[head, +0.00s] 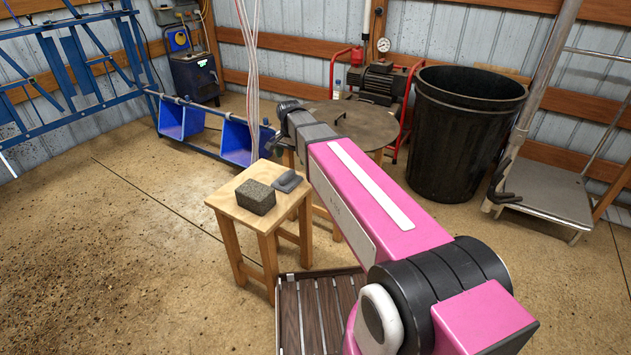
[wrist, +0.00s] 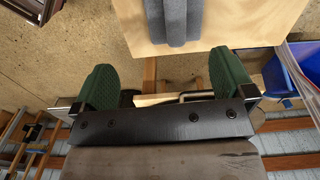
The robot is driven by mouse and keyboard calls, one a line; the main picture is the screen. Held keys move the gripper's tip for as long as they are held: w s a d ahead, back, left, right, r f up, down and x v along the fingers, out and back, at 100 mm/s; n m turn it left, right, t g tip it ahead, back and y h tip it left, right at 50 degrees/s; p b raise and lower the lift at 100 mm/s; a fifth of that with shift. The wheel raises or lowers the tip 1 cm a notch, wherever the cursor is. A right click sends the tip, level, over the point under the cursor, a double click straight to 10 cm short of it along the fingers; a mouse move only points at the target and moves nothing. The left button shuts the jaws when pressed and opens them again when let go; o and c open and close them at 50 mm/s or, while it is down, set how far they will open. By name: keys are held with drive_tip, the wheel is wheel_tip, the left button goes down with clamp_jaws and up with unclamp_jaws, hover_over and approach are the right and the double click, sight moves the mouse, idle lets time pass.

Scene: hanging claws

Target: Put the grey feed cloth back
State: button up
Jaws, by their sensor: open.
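A small folded grey cloth (head: 287,181) lies on the right part of a light wooden stool (head: 235,207), beside a rough grey-brown block (head: 255,197). In the wrist view, the grey cloth (wrist: 178,24) lies in ridged folds on the pale wooden top (wrist: 230,20), cut off by the upper edge. My gripper (wrist: 162,68) shows there with two green fingers spread wide and nothing between them. The cloth is beyond the fingertips, not touching them. In the head view my pink arm reaches toward the stool, and I cannot make out the fingers.
A round-topped table (head: 355,124) stands behind the arm, with a black bin (head: 465,130) to its right. Blue tubs (head: 240,143) stand behind the stool. A dark slatted piece (head: 318,312) is in front. The floor at left is open.

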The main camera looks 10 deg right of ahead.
drive_tip(key=s+d+f+n, duration=0.3)
drive_tip(key=s+d+f, duration=0.3)
drive_tip(key=s+d, duration=0.2)
drive_tip(key=s+d+f+n, duration=0.4)
drive_tip(key=s+d+f, duration=0.2)
drive_tip(key=s+d, duration=0.3)
drive_tip(key=shift+s, duration=0.45)
